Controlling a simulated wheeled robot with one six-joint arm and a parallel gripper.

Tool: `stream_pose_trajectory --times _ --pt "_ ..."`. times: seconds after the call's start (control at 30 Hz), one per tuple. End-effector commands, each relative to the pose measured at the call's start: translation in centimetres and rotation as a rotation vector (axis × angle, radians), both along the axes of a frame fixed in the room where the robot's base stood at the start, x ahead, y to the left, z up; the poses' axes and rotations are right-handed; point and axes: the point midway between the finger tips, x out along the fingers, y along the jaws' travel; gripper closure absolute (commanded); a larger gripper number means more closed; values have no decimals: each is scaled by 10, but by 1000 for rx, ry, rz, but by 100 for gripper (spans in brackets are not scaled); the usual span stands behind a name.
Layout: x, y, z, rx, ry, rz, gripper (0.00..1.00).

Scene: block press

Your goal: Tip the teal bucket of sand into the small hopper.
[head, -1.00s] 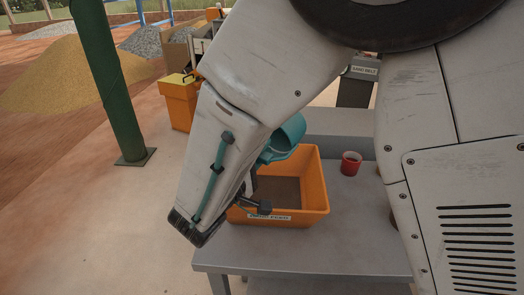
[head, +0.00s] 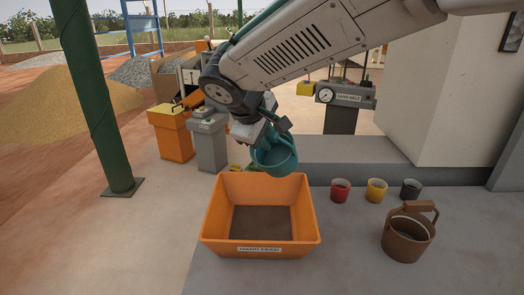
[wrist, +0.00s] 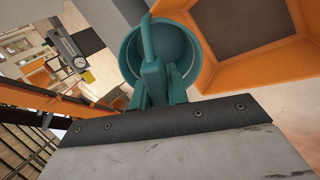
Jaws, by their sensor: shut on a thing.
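The teal bucket (head: 275,160) hangs from my gripper (head: 264,137), above the far edge of the orange hopper (head: 212,222). The hopper carries a "HAND FEED" label, and its floor inside is dark brown. The bucket looks tilted in the head view, but I cannot tell exactly how far. In the wrist view the bucket (wrist: 190,50) shows its teal inside, with no sand visible there. My gripper also shows in the wrist view (wrist: 160,78), shut on the bucket's handle. The hopper (wrist: 255,75) lies beyond it to the right.
A red cup (head: 340,191), a yellow cup (head: 376,191) and a dark cup (head: 411,190) stand right of the hopper. A brown bucket (head: 407,237) stands nearer. A "SAND BELT" machine (head: 342,110) is behind. A green post (head: 95,110) rises at left.

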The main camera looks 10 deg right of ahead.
Motion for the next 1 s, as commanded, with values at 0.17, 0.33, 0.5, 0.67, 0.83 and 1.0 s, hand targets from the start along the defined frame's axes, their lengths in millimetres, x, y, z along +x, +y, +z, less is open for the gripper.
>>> stream_pose_trajectory --times 0.17,0.33,0.5,0.67,0.83,1.0 --pt "10 -9 6 127 139 -6 100" --pt "19 -17 9 246 282 -6 100" --pt "25 -22 13 351 400 -2 100" --pt "28 -24 15 405 469 1 100" --pt "28 -24 16 421 488 3 100" --pt "28 -24 15 420 487 3 100"
